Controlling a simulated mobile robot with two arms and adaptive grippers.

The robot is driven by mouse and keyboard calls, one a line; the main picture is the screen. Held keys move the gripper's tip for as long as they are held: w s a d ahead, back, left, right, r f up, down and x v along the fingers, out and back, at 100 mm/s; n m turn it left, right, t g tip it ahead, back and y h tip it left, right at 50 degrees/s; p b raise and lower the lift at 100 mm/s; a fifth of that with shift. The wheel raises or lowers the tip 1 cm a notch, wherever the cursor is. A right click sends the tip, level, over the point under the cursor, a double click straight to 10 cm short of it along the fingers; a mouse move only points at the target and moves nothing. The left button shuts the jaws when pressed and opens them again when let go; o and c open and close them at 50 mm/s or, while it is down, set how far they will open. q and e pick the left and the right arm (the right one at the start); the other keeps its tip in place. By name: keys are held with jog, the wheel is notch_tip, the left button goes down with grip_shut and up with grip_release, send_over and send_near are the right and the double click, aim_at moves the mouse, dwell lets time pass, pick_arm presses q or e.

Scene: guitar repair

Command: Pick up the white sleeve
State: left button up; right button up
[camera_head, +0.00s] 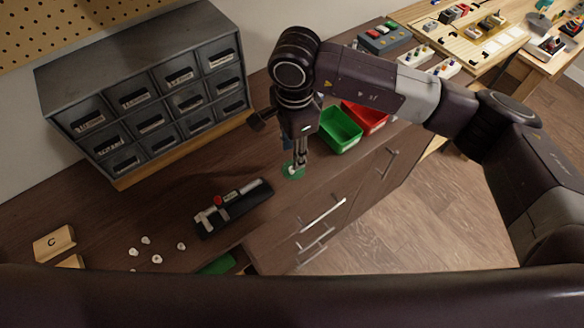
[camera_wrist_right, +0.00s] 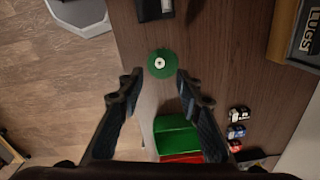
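The white sleeve (camera_wrist_right: 160,63) is a small ring standing at the middle of a round green pad (camera_wrist_right: 161,72) in the right wrist view. In the head view the green pad (camera_head: 291,174) lies on the dark wooden bench, with the sleeve partly hidden at my fingertips. My right gripper (camera_head: 298,165) points down over the pad. In the right wrist view my right gripper (camera_wrist_right: 160,76) is open, one finger on either side, with nothing between the tips; the sleeve shows just beyond them. My left gripper is not in view.
A grey drawer cabinet (camera_head: 150,95) stands at the back left. A green bin (camera_head: 341,130) and a red bin (camera_head: 365,117) sit close beside my right gripper. A black tool (camera_head: 235,208) and several small white pieces (camera_head: 157,259) lie to the left on the bench.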

aim_at(292, 169)
notch_tip(292, 169, down, 6)
jog(key=p, duration=0.3)
jog(key=shift+f, duration=0.15)
jog(key=shift+a+f, duration=0.1)
jog(key=shift+f, duration=0.15)
jog(key=c, duration=0.8)
